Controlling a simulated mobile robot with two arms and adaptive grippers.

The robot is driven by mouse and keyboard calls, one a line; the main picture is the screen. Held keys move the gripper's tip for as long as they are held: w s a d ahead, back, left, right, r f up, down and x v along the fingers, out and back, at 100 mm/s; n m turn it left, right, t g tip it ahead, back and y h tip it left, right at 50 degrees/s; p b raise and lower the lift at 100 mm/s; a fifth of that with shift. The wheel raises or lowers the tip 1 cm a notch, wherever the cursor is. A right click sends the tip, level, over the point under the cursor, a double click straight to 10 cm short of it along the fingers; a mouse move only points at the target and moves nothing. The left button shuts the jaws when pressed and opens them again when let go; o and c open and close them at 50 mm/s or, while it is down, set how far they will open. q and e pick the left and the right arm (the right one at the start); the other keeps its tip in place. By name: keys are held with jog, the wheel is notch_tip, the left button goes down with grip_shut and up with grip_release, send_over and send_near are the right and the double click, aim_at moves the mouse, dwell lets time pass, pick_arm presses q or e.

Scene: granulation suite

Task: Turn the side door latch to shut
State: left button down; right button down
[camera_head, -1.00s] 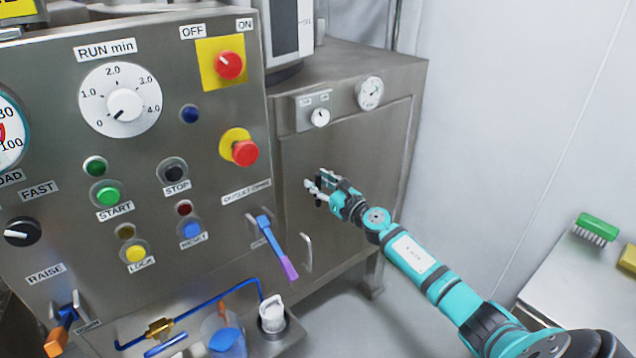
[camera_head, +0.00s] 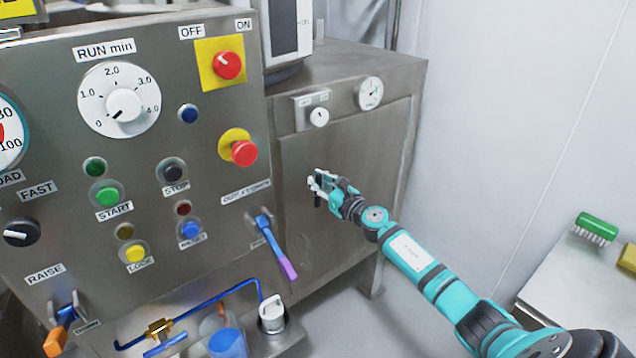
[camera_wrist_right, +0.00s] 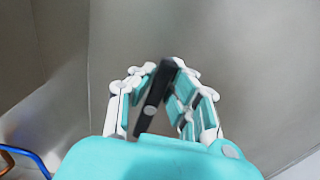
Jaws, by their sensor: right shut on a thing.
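The side door (camera_head: 345,150) is a flat grey metal panel on the cabinet right of the control panel. My right gripper (camera_head: 318,183) is at the left part of this door. It is shut on a dark, bar-shaped latch (camera_head: 318,201), mostly hidden by the fingers in the head view. In the right wrist view, the dark latch (camera_wrist_right: 154,98) stands tilted between the white and teal fingers of my right gripper (camera_wrist_right: 155,78). My left gripper is not in view.
A control panel (camera_head: 60,130) with knobs and buttons is at left. A blue outlet lever (camera_head: 268,230) with a purple tip hangs left of my right gripper. A white knob (camera_head: 319,117) and a gauge (camera_head: 369,93) are above. A bench with a green brush (camera_head: 596,227) is at right.

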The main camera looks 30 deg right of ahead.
jog(key=shift+a+f, duration=0.1)
jog(key=m, duration=0.2)
jog(key=d+m, duration=0.1)
jog(key=m, duration=0.1)
jog(key=shift+f, duration=0.15)
jog(key=shift+w+d+f+m+p, duration=0.15)
jog(key=shift+d+f+m, duration=0.15)
jog(key=shift+m, duration=2)
jog(key=shift+d+f+m+p, duration=0.15)
jog(key=shift+f+m, duration=0.3)
jog(key=shift+m, duration=1.85)
jog(key=shift+w+d+f+m+p, duration=0.1)
jog(key=shift+d+f+m, duration=0.25)
jog(key=shift+m, duration=1.95)
jog(key=c, duration=1.3)
grip_release()
jog(key=shift+a, duration=0.1)
jog(key=shift+s, duration=0.1)
